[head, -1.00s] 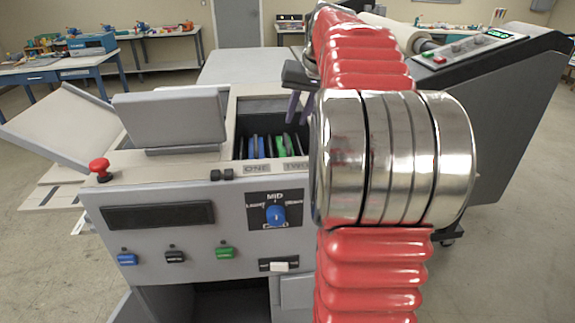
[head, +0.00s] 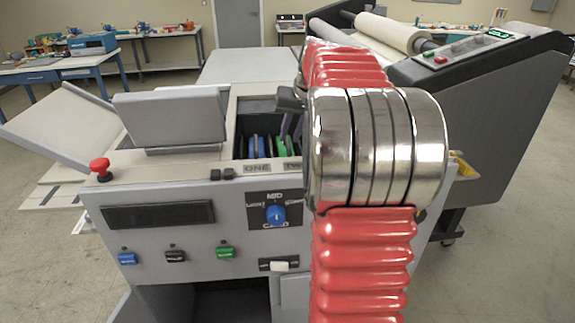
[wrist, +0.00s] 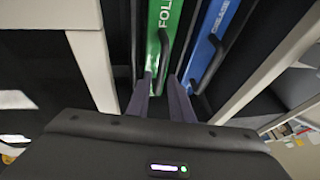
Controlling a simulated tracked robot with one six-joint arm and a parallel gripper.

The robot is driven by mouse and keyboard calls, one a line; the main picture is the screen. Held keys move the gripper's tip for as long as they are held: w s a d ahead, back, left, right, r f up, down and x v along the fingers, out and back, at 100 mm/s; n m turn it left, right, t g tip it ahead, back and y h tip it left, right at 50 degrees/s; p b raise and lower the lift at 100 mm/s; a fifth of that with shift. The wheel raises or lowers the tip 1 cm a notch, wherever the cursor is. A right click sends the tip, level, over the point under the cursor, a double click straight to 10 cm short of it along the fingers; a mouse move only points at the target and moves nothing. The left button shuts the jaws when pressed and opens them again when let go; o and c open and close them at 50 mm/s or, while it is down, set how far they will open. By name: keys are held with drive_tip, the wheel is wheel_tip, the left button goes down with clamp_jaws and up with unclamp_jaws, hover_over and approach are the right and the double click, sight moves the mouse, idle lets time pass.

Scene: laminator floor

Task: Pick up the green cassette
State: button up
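The green cassette (head: 281,147) stands upright in the open bay on top of the grey machine. In the wrist view the green cassette (wrist: 154,22) has white lettering and a black handle (wrist: 162,55). My gripper (wrist: 160,98) is open, its two purple fingers apart, with the lower end of the handle showing between them. I cannot tell whether they touch it. In the head view my gripper (head: 290,128) is low over the bay, and my arm hides the bay's right side.
A blue cassette (wrist: 212,40) with its own handle stands close beside the green one; it also shows in the head view (head: 254,147). The bay has pale walls (wrist: 92,60). A raised grey lid (head: 170,118) and a red knob (head: 100,167) are to its left.

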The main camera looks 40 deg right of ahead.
sight(287, 140)
drive_tip(key=x, duration=0.4)
drive_tip(key=shift+w+f, duration=0.15)
idle(0.4)
clamp_jaws()
idle(1.2)
